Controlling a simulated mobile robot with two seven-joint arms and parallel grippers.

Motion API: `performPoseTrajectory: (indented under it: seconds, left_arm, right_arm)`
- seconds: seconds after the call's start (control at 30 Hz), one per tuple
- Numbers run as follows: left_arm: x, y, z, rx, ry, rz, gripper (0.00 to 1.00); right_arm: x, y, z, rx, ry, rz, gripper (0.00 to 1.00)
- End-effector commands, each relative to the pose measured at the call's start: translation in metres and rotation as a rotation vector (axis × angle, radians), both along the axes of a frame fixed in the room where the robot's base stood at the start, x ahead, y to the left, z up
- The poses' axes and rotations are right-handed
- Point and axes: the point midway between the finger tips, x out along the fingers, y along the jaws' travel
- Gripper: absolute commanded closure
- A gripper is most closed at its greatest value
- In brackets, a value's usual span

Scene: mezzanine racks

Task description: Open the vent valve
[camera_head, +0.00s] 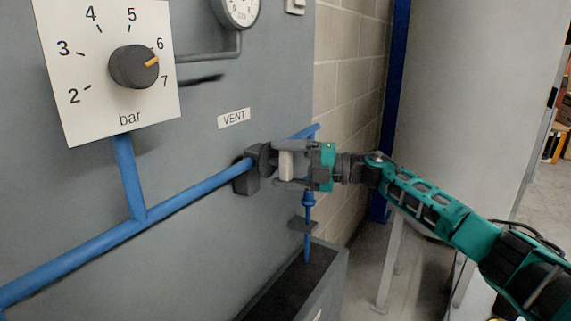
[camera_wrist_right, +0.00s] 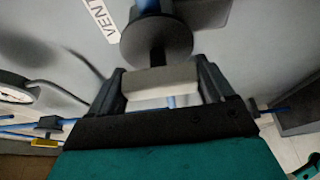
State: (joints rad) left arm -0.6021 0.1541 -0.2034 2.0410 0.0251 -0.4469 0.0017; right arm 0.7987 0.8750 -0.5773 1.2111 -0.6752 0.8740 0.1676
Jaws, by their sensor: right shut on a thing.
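The vent valve shows as a black body (camera_head: 246,180) with a round black disc (camera_head: 263,158) on the blue pipe, below the VENT label (camera_head: 233,118). My right gripper (camera_head: 285,163) reaches it from the right and is shut on the valve's pale handle (camera_head: 286,164). In the right wrist view the handle (camera_wrist_right: 160,80) lies crosswise between the fingers, just in front of the black disc (camera_wrist_right: 157,40). The fingers hide the handle's ends. I cannot tell how far the valve is turned. My left gripper is not in view.
A bar dial (camera_head: 134,67) points near 6, upper left on the grey panel. A round gauge (camera_head: 238,8) is at the top. Blue pipe (camera_head: 75,243) runs along the panel. A dark open trough (camera_head: 330,280) stands below the gripper.

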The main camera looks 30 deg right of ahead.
Motion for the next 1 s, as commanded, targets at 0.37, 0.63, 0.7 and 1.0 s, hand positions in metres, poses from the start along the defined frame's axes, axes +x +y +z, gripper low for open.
performPoseTrajectory:
  seconds: [0.37, 0.63, 0.7, 1.0]
  left_arm:
    - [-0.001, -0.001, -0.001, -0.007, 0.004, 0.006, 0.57]
    - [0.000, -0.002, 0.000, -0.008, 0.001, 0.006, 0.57]
    - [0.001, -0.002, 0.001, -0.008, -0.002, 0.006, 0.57]
    - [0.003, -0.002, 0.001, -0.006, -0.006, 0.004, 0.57]
  right_arm:
    - [0.000, 0.000, -0.001, -0.013, -0.008, 0.001, 0.49]
    - [0.000, 0.000, -0.001, -0.010, -0.005, 0.000, 0.00]
    - [0.000, 0.000, -0.001, -0.009, -0.005, 0.000, 0.00]
    - [-0.014, -0.019, -0.002, -0.011, -0.003, -0.002, 0.00]
